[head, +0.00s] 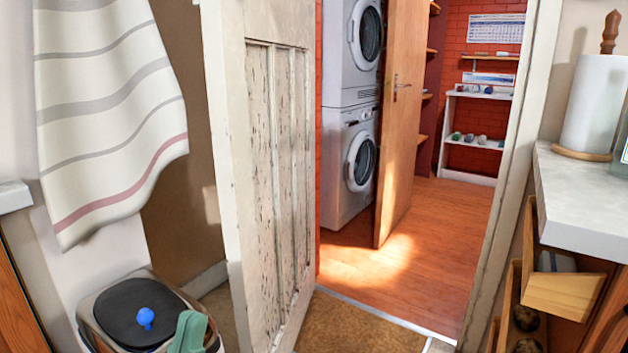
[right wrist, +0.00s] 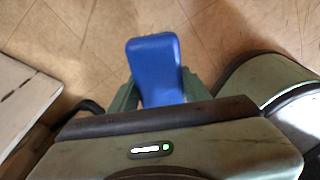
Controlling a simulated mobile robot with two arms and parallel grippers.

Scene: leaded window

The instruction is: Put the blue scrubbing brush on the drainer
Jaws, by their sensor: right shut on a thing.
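My right gripper (right wrist: 160,92) is shut on a blue block-like thing, which I take for the blue scrubbing brush (right wrist: 155,58). The brush stands out between the two green fingers, above a tiled floor; its bristles do not show. The right gripper is out of the head view. No drainer shows in either view.
A rounded dark-topped thing (head: 115,318) with a small blue knob-like thing (head: 145,317) is at bottom left. A worn door (head: 275,170) stands open onto a laundry room. A worktop with a paper roll (head: 597,105) and open drawers (head: 562,290) is at right.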

